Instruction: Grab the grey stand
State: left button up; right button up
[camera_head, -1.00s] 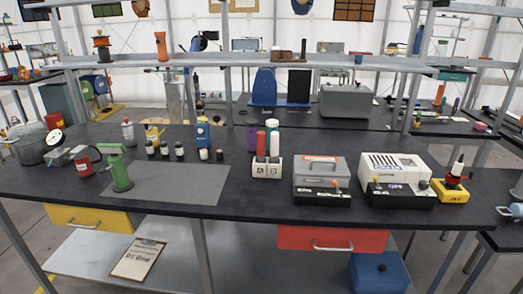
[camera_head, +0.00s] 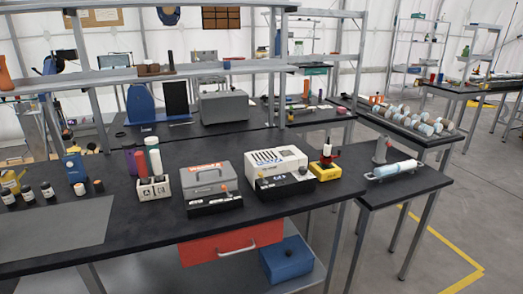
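A grey upright piece (camera_head: 381,151), which looks like a stand, is on the small black side table (camera_head: 425,182) at the right. A pale blue and white cylinder (camera_head: 395,168) lies in front of it on a light, flat holder. I cannot tell whether the grey piece and that holder touch. Neither of my grippers is in view.
On the main black bench are a yellow-based device (camera_head: 326,170), a white box (camera_head: 277,163), a grey case (camera_head: 212,178) and a white bottle holder (camera_head: 153,188). A red drawer (camera_head: 230,243) hangs below. Open floor (camera_head: 450,225) lies right of the side table.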

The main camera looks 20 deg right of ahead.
aim_at(379, 158)
jog(key=z, duration=1.5)
jog(key=i+l+z, duration=0.3)
jog(key=i, duration=0.25)
jog(key=i+l+z, duration=0.35)
jog(key=i, duration=0.2)
jog(key=i+z, duration=0.3)
jog(key=i, duration=0.25)
jog(key=i+l+u, duration=0.1)
jog(key=i+u, duration=0.3)
jog(key=i, duration=0.15)
jog(key=i+l+u, duration=0.25)
jog(key=i+u, duration=0.2)
jog(key=i+l+u, duration=0.4)
jog(key=i+l, duration=0.1)
jog(key=i, duration=0.05)
